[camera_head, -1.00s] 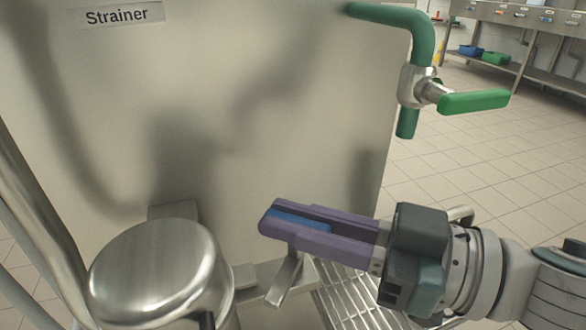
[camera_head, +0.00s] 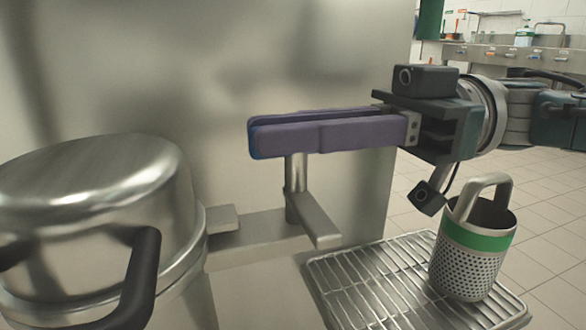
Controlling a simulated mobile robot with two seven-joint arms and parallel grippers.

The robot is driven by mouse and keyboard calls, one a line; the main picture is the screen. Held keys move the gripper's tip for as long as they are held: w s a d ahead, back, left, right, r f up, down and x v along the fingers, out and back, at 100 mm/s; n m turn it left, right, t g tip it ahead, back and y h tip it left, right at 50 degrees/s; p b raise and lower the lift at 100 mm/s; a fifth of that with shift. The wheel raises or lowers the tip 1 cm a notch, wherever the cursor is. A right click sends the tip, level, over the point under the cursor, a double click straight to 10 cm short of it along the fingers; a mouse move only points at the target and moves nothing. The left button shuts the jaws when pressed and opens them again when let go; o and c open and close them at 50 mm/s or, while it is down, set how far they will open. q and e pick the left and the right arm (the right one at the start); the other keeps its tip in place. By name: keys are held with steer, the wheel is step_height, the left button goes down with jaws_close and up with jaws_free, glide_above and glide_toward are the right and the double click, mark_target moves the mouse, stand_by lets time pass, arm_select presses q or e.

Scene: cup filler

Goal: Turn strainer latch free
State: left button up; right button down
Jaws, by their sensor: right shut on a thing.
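The metal strainer latch (camera_head: 318,222) sits on a bracket at the front of the steel machine. It has an upright post (camera_head: 296,172) and a flat arm that points toward the lower right. My right gripper (camera_head: 252,138), with purple fingers, comes in from the right. Its fingers lie level over the top of the post and are shut on it; they hide the post's upper end. My left gripper is not in view.
A lidded steel pot (camera_head: 95,195) with black handles stands at the left. A perforated metal cup (camera_head: 470,255) with a green band and a loop handle stands on the wire drip grate (camera_head: 345,290) at the lower right. Tiled floor lies beyond.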

steer(key=shift+g, duration=0.3)
steer(key=c, duration=0.8)
jaws_free()
steer(key=shift+c, duration=0.2)
